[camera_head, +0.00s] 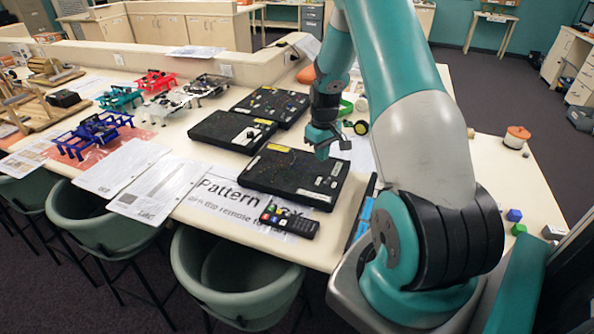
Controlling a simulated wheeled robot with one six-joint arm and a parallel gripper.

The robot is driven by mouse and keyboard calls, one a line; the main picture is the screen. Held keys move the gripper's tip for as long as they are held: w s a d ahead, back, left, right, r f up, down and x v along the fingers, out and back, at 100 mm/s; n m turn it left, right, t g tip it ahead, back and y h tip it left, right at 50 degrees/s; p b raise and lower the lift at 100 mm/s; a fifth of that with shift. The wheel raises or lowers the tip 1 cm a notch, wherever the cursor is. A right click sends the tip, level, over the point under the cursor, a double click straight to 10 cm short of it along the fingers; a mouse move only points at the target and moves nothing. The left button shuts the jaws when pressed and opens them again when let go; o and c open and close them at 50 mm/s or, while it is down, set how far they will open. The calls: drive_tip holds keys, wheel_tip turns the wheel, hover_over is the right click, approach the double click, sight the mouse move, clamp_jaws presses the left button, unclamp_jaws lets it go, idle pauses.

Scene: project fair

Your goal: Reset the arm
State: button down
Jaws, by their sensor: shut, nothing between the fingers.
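My arm rises from the lower right of the head view, bends at the top and comes down over the table. My gripper (333,148) hangs above the right edge of a black pattern box and points down. Its fingers are small in this view and look close together, with no object seen between them. The nearest black pattern box (268,176) lies flat on the table, partly hidden by the gripper. Whether the gripper touches the box I cannot tell; it looks apart from it.
A remote (290,222) lies on a printed sheet (225,197) near the front edge. Two more black boxes, (225,133) and (270,107), lie behind. Colored model frames (92,132) stand at left. Green chairs (235,290) line the front. An orange-lidded pot (517,137) and small cubes (514,215) are at right.

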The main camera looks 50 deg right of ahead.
drive_tip(key=shift+r, duration=0.3)
drive_tip(key=a+r+n+y+b, duration=0.1)
drive_tip(key=a+r, duration=0.3)
drive_tip(key=a, duration=0.4)
drive_tip(key=a+r+n+t+b, duration=0.1)
drive_tip(key=a+r+b, duration=0.15)
drive_tip(key=a, duration=0.45)
drive_tip(key=a+r+n+y+b, duration=0.1)
drive_tip(key=a+r, duration=0.3)
drive_tip(key=a, duration=0.4)
drive_tip(key=s+a+r+n+y+b, duration=0.1)
drive_tip(key=s+a+r+n, duration=0.1)
drive_tip(key=s+a, duration=0.7)
drive_tip(key=s+a+r+n+g+y+b, duration=0.1)
drive_tip(key=s+a+r+n+b, duration=0.1)
drive_tip(key=s+a, duration=0.8)
drive_tip(key=shift+s+r+n, duration=0.3)
drive_tip(key=shift+r+n, duration=0.2)
drive_tip(key=shift+n, duration=0.2)
drive_tip(key=shift+d, duration=0.2)
